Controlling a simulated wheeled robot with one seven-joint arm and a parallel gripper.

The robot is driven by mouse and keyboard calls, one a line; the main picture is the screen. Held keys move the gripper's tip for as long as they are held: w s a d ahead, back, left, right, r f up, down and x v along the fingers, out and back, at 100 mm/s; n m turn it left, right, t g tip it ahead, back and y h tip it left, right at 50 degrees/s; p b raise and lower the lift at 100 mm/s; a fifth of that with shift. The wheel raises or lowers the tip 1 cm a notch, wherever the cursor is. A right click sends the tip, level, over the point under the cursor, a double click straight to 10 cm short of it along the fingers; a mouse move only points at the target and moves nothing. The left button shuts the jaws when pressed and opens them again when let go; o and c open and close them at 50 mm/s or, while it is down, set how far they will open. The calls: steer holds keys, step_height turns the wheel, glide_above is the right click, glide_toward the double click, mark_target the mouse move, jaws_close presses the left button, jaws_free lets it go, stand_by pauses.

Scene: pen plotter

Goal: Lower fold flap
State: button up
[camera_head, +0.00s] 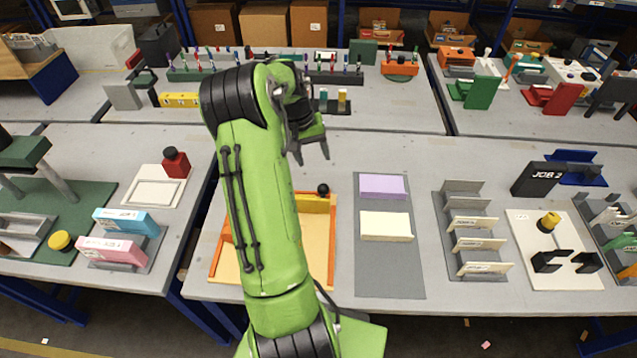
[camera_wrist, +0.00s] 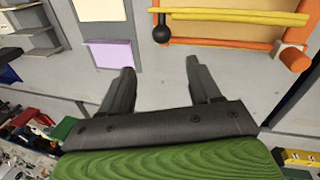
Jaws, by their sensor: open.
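The likely fold flap is part of an orange-framed board (camera_head: 331,250) with a tan panel, partly hidden behind my arm in the head view. A yellow bar (camera_head: 314,204) with a black knob (camera_head: 323,190) lies along its far edge. In the wrist view the yellow bar (camera_wrist: 235,18), black knob (camera_wrist: 162,31) and tan panel (camera_wrist: 215,40) show at the top, above an orange bar with a round orange end (camera_wrist: 297,58). Whether the flap is raised is unclear. My gripper (camera_head: 311,155) is open and empty, above the table and beyond the board; its fingers (camera_wrist: 160,70) touch nothing.
A grey mat (camera_head: 378,275) with purple (camera_head: 383,186) and cream pads (camera_head: 386,226) lies right of the board. A slotted grey rack (camera_head: 463,205) stands farther right. Pen racks (camera_head: 200,73) line the back table. Bare grey table lies below my fingers.

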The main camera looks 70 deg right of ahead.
mark_target(322, 185)
steer(key=b+x, duration=0.1)
steer(key=x, duration=1.1)
steer(key=shift+a+f, duration=0.1)
steer(key=shift+f, duration=0.35)
jaws_close()
